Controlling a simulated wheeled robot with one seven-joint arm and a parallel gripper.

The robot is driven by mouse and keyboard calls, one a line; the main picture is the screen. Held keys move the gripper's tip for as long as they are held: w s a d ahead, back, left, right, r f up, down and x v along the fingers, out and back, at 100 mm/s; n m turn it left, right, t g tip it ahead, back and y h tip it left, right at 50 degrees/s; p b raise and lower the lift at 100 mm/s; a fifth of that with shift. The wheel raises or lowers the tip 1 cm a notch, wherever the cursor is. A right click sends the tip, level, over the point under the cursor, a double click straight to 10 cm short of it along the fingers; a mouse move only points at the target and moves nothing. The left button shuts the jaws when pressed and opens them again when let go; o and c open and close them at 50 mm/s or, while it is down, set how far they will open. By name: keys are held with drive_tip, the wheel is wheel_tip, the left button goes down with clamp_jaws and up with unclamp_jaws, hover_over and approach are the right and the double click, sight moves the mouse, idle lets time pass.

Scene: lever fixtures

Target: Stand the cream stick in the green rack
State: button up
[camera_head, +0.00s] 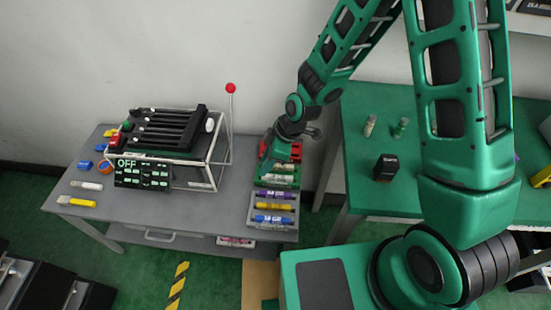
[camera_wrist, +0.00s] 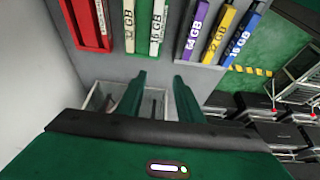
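My gripper (camera_wrist: 160,84) is open, with nothing between its two green fingers. In the head view it hangs over the racks at the right end of the grey table, and my wrist partly covers them. The green rack (camera_wrist: 143,22) is just beyond the fingertips; it also shows in the head view (camera_head: 293,184). I cannot tell how deeply the cream stick is seated.
A red rack (camera_head: 297,152) stands behind the green one. A grey rack (camera_head: 293,212) in front holds purple, yellow and blue sticks. A lever fixture (camera_head: 170,135) with an OFF panel is to the left. A white stick (camera_head: 87,185) lies at the table's left.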

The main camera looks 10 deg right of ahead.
drive_tip(key=s+a+r, duration=0.2)
drive_tip(key=shift+s+a+r, duration=0.1)
drive_tip(key=shift+s+a, duration=0.15)
drive_tip(key=shift+a, duration=0.1)
idle(0.4)
